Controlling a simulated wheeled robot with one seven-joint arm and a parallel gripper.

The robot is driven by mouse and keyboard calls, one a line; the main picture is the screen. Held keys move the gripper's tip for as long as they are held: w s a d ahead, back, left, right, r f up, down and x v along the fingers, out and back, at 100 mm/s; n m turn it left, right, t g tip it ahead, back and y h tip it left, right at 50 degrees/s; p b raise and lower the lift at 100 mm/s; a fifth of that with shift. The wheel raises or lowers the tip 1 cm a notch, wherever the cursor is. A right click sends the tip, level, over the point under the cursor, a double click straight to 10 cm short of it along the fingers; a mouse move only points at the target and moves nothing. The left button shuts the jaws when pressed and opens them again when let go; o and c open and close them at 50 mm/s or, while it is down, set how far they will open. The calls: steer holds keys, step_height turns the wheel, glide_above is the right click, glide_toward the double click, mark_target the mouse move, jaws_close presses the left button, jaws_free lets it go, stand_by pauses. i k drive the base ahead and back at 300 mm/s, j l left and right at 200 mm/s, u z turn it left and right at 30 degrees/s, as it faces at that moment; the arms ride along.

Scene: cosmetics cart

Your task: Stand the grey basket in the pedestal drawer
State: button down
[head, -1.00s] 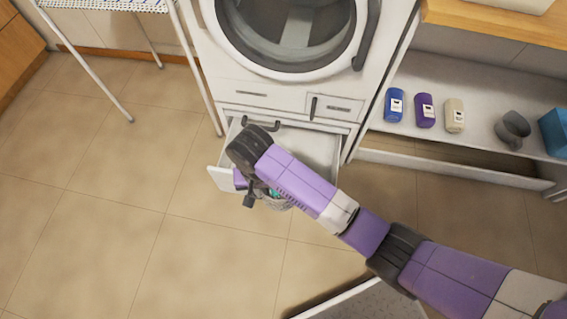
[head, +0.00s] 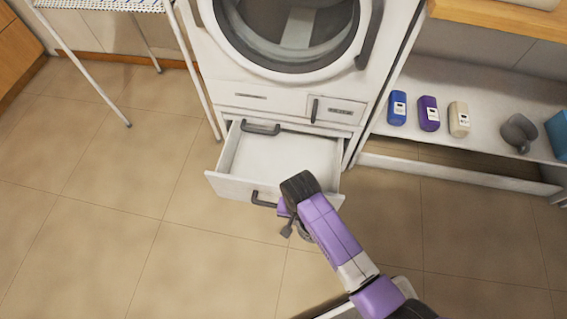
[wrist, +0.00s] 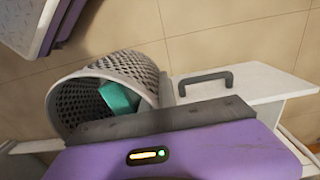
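The grey basket (wrist: 112,85), a perforated round bin with a teal item (wrist: 118,98) inside, shows in the wrist view just beyond my gripper. It looks tilted, its mouth towards the camera. In the head view only a grey bit of it shows beside my gripper (head: 287,229). The basket has moved with my gripper, which appears shut on it; the finger contact is hidden. The pedestal drawer (head: 227,188) is pulled out under the washing machine, and its visible floor is bare. My gripper is at the drawer's front, right of its handle (head: 264,200).
A shelf on the right holds a blue bottle (head: 397,108), a purple bottle (head: 429,113), a cream bottle (head: 459,119), a grey object (head: 519,132) and a blue box (head: 558,135). A white rack (head: 85,75) stands at left. The floor left of the drawer is clear.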

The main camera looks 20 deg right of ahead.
mark_target(280, 182)
steer(key=i, duration=1)
